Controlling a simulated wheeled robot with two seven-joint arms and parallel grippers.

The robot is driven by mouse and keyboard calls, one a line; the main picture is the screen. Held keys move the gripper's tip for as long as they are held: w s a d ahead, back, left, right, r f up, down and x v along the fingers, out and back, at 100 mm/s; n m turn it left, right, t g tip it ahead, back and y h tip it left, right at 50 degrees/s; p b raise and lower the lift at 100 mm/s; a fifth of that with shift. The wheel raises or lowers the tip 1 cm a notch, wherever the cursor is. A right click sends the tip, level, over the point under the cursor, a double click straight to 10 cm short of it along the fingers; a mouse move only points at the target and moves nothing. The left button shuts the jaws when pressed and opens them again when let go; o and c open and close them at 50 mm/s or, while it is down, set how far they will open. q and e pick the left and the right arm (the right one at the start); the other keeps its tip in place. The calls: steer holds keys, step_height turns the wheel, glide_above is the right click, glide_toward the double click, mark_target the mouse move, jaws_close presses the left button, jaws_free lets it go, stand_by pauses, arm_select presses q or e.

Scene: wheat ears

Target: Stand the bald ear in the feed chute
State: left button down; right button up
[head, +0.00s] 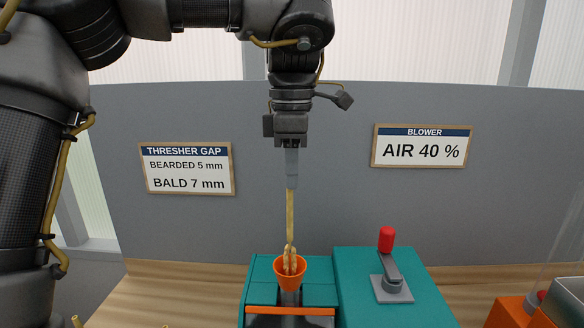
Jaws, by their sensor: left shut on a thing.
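My left gripper (291,178) points straight down, shut on the upper end of a pale straw stalk (290,212). At the stalk's lower end is a wheat ear (290,258), head down and close to upright. No long awns show on it, so it looks like the bald ear. The ear overlaps the mouth of the orange feed chute (291,283), a cup on a teal machine (258,287). Its tip seems to be inside the rim; how deep it goes, and whether it touches the wall, I cannot tell. My right gripper is out of view.
A teal box with a red-knobbed lever (387,240) stands right of the chute. An orange unit (506,313) is at the lower right. Signs for the thresher gap (187,168) and blower (421,146) hang on the grey panel behind. Straw-coloured tips (76,321) show at the lower left.

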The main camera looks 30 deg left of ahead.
mark_target(292, 248)
arm_select(q)
steer(key=shift+f+b, duration=3.7)
steer(key=shift+f, duration=4.1)
steer(key=c, duration=1.5)
jaws_free()
steer(key=shift+o, duration=0.2)
step_height(292, 248, up, 11)
steer(key=p, duration=0.2)
steer(key=shift+p, duration=0.35)
steer(key=shift+a+f, duration=0.1)
